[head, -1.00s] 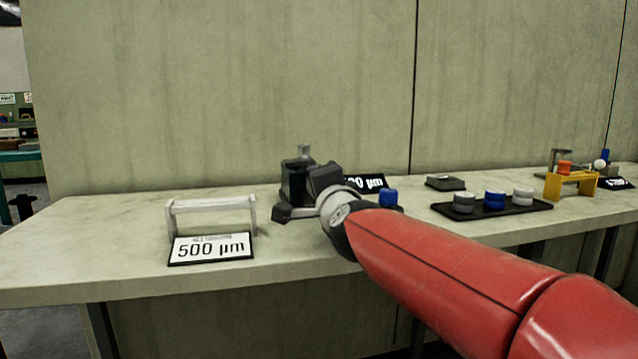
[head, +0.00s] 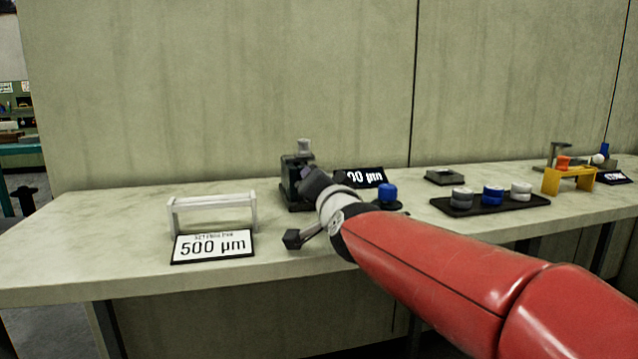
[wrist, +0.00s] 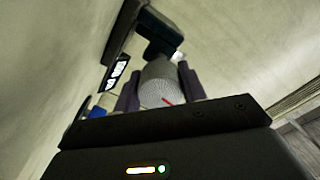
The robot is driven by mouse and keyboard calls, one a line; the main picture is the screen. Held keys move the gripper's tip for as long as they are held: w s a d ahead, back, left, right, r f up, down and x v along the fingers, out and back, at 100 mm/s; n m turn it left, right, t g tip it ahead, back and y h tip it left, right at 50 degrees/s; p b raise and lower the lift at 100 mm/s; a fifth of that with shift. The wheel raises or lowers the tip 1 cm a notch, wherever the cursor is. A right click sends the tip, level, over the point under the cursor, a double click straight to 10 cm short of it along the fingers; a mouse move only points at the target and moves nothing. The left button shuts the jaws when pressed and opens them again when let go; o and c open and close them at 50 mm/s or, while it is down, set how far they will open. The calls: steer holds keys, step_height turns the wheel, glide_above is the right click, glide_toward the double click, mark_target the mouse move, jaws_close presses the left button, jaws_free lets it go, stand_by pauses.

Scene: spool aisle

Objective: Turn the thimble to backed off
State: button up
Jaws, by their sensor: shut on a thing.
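The thimble (wrist: 157,82) is a grey ridged cylinder with a short red line on its face, seen in the wrist view. My gripper (wrist: 159,92) is shut on it, one dark finger on each side. Beyond it is the dark body of the gauge stand (wrist: 158,32). In the head view the stand (head: 291,178) is a dark block with a light grey knob on top, at the back of the bench. My gripper (head: 308,184) is against its right front there, and my wrist hides the thimble.
A 500 µm sign (head: 212,246) and a white frame (head: 212,203) stand to the left. A partly hidden black sign (head: 368,178) and a blue knob (head: 387,193) are close right of my wrist. A black tray (head: 508,205) holds several round pieces. A yellow stand (head: 570,179) is farther right.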

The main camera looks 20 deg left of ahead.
steer(key=shift+f, duration=0.2)
steer(key=o, duration=1)
steer(key=shift+r, duration=0.1)
steer(key=b+v, duration=0.2)
steer(key=v, duration=0.5)
steer(key=shift+s+d, duration=0.15)
steer(key=shift+s, duration=0.25)
